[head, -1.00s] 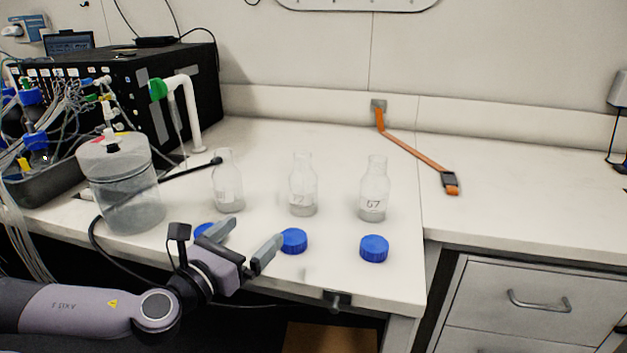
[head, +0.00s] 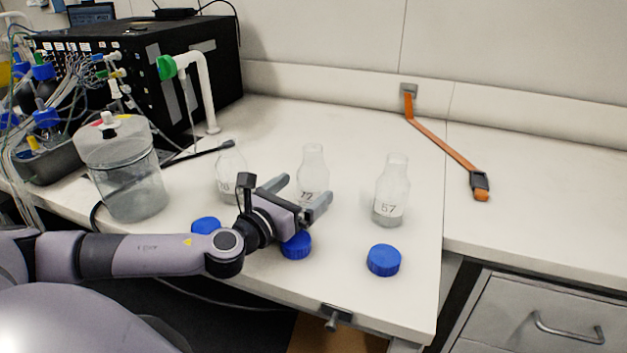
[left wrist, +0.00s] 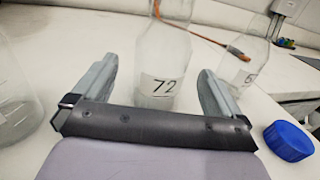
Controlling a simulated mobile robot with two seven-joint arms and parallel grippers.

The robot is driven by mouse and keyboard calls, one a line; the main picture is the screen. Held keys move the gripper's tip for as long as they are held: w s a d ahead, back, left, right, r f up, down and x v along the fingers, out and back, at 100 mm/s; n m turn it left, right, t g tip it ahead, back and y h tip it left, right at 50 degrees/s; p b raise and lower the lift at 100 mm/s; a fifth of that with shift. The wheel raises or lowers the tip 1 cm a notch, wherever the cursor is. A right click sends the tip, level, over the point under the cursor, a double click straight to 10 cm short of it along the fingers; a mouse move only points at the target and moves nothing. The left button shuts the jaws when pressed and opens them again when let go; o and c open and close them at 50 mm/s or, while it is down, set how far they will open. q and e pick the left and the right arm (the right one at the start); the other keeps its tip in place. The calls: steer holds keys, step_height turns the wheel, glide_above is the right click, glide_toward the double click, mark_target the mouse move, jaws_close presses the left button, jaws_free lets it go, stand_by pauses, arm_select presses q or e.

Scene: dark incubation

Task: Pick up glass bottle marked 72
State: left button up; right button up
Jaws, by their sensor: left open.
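The clear glass bottle marked 72 (head: 313,172) stands upright on the white bench, the middle of three bottles. Its label reads 72 in the left wrist view (left wrist: 163,80), where it stands between and just beyond my fingers. My left gripper (head: 300,192) is open and empty, its fingers pointing at this bottle from the front left. The gripper hides the bottle's lower part in the head view. In the left wrist view the fingers (left wrist: 160,85) lie on either side of the bottle, with gaps. My right gripper is not in view.
Bottle 67 (head: 391,195) stands to the right and another bottle (head: 231,175) to the left. Blue caps (head: 384,260) lie in front of the bottles, one under my left gripper (head: 296,245). A clear jar (head: 125,175) stands at left. An orange strap (head: 440,145) lies behind right.

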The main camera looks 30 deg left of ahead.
mark_target(315, 179)
arm_select(q)
steer(key=w, duration=0.3)
steer(key=w+p, duration=0.1)
steer(key=shift+w+d+r, duration=0.1)
steer(key=shift+w+r, duration=0.15)
steer(key=shift+w, duration=0.15)
steer(key=shift+w+f, duration=0.1)
steer(key=shift+w, duration=0.6)
steer(key=c, duration=1.2)
